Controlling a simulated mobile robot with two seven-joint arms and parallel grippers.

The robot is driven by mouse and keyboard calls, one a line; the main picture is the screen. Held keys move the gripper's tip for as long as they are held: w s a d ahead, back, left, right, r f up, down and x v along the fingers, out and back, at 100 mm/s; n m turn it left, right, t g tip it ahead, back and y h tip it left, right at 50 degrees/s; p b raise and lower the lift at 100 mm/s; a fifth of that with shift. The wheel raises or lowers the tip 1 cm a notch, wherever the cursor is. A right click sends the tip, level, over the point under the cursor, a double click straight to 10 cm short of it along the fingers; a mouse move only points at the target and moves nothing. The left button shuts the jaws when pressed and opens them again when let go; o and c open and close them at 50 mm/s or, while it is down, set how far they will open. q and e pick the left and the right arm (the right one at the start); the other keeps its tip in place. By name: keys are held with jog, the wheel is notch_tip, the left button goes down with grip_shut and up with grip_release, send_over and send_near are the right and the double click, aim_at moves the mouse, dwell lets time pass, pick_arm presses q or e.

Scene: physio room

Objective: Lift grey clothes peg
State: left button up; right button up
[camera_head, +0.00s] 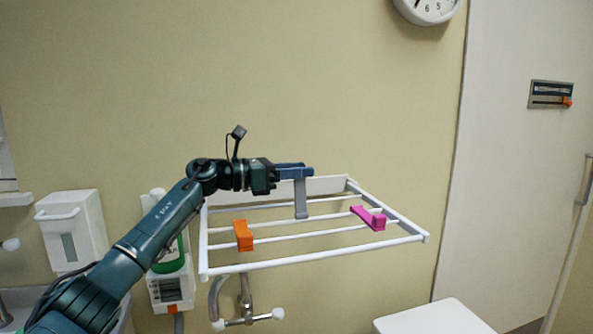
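The grey clothes peg (301,199) hangs upright below the fingers of my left gripper (299,171). The gripper reaches in from the left, level above the drying rack, and its fingers look closed around the peg's top. The peg's lower end overlaps one of the rack's middle rails; I cannot tell whether it still touches that rail. My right gripper is not in view.
The white wall-mounted drying rack (319,262) also carries an orange peg (243,236) to the left and a magenta peg (370,218) to the right. A wall dispenser (70,230) is at left. The space above the rack is clear.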

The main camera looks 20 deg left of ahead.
pick_arm(q)
jog(key=b+v, duration=0.3)
jog(key=v, duration=1)
